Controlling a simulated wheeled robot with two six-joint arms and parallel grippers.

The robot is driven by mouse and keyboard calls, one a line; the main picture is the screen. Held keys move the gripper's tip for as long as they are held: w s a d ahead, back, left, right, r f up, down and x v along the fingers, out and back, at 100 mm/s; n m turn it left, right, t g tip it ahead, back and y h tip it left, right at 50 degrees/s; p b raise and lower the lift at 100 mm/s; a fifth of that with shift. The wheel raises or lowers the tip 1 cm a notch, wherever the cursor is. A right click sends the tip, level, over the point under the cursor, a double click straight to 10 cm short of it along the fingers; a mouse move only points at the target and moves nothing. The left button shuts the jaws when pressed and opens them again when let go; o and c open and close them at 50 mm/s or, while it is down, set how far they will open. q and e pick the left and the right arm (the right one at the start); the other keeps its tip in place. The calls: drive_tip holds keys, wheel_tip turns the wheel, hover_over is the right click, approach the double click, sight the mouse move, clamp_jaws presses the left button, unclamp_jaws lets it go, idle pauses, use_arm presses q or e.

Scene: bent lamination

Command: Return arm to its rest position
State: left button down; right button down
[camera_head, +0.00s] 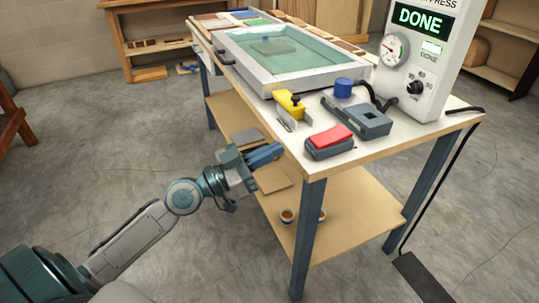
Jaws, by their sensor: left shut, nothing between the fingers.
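My left arm comes in from the lower left. Its gripper (264,156) is shut and empty, in front of the near left edge of the workbench (385,160), apart from the things on top. From this view I cannot tell its exact gap to the bench edge. My right gripper does not show.
The bench holds a framed press bed (290,78), a yellow clamp tool (289,104), a red-topped block (330,137), a grey device (360,118) and a control box (421,60) reading DONE. A lower shelf (345,205) holds small cups. Floor (110,130) left is clear.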

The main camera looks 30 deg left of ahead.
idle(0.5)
